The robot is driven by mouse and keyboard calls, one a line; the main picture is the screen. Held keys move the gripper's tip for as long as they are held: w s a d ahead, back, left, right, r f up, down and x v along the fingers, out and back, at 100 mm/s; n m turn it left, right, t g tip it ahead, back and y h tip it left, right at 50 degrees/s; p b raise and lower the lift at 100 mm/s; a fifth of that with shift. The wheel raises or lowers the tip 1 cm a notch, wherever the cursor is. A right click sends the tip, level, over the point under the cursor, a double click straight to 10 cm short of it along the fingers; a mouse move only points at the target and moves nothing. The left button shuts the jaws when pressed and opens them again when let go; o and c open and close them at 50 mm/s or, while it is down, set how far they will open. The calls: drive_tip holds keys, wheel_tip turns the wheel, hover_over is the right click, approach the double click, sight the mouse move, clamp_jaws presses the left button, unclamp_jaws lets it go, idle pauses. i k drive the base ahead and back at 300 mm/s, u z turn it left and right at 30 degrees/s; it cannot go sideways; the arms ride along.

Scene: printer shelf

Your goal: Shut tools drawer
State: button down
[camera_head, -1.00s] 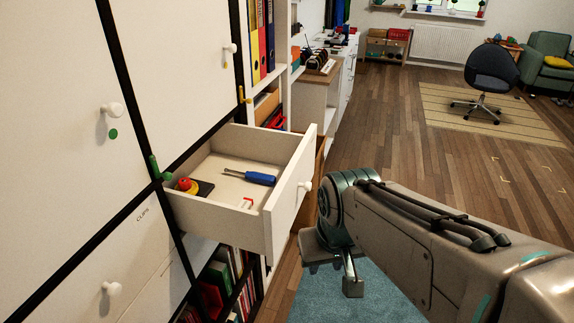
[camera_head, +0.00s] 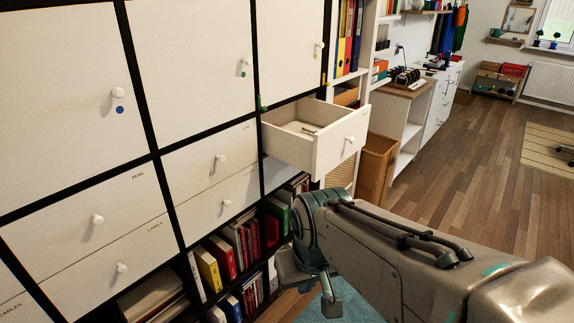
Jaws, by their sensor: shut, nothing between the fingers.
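A white drawer (camera_head: 290,150) stands pulled open from the cabinet, in the upper middle of the head view. Its front panel (camera_head: 335,148) faces right and carries a round white knob (camera_head: 350,140). A small greyish item (camera_head: 303,128) lies inside; the drawer walls hide the rest of the floor. No label is readable on this drawer. My gripper (camera_head: 328,302) hangs below and in front of the open drawer, apart from it, pointing down. It is shut and empty.
Shut drawers with white knobs, labelled PENS and LABELS, fill the cabinet's left (camera_head: 120,220). Lower shelves hold books and binders (camera_head: 240,250). A cardboard-brown box (camera_head: 377,168) stands beyond the drawer. Wooden floor (camera_head: 460,150) to the right is open.

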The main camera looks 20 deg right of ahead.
sight(343, 131)
drive_tip(key=z, duration=0.8)
drive_tip(key=i, duration=0.65)
drive_tip(key=z, duration=0.45)
